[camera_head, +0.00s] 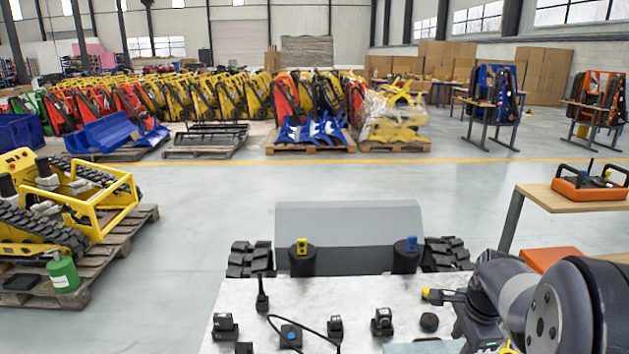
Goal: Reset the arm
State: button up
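My arm comes in at the lower right, with grey and black links. Only part of the gripper shows and the rest is cut off or hidden by the arm. I cannot tell whether it is open or shut, and I see nothing held in it.
Several small black parts, such as one at the right (381,322), a blue-buttoned box (291,336) and a black cable lie on the worktop. An orange remote (591,185) sits on a wooden table (545,198) at right. A yellow tracked machine (65,205) stands on a pallet at left.

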jog(key=shift+s+r, duration=0.25)
jog(key=shift+r, duration=0.85)
jog(key=shift+s+r, duration=0.2)
jog(key=shift+r, duration=0.9)
